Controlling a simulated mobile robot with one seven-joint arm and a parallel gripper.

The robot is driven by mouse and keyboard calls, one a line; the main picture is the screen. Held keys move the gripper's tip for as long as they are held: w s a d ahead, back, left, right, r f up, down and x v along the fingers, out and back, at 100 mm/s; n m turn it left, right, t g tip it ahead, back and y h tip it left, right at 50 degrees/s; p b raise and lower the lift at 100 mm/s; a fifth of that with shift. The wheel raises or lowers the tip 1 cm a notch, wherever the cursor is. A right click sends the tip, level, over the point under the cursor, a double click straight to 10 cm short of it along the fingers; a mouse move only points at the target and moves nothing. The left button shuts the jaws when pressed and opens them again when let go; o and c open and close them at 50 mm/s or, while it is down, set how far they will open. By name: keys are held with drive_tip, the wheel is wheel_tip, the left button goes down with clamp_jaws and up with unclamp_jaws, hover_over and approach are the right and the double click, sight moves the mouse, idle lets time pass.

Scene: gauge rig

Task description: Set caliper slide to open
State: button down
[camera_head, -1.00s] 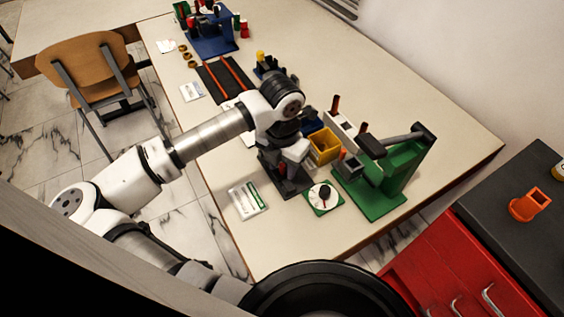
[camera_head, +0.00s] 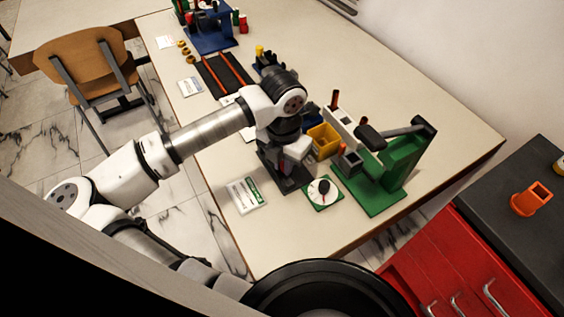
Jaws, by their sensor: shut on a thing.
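My gripper (camera_head: 285,165) points down over a dark grey fixture (camera_head: 294,184) near the front part of the table. It is shut on a small part of that fixture, and a bit of red shows at its fingers. The fixture looks like the caliper rig, but my wrist and gripper cover most of it. I cannot make out the slide itself or its position.
A white dial on a green base (camera_head: 323,192) lies just right of the fixture. A green press with a grey lever (camera_head: 388,180) stands farther right. A yellow bin (camera_head: 323,142) is behind. A white-and-green card (camera_head: 246,195) lies left. The table's front corner is clear.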

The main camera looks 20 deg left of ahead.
drive_tip(key=shift+s+d+f+b, duration=0.2)
drive_tip(key=shift+s+d+b, duration=0.15)
drive_tip(key=shift+d+b, duration=0.1)
drive_tip(key=shift+s+d+r, duration=0.2)
drive_tip(key=shift+s+d, duration=0.1)
drive_tip(key=shift+d, duration=0.1)
drive_tip(key=c, duration=1.4)
unclamp_jaws()
drive_tip(key=shift+d, duration=0.1)
drive_tip(key=shift+r, duration=0.35)
wheel_tip(320, 180, up, 13)
drive_tip(key=b, duration=0.2)
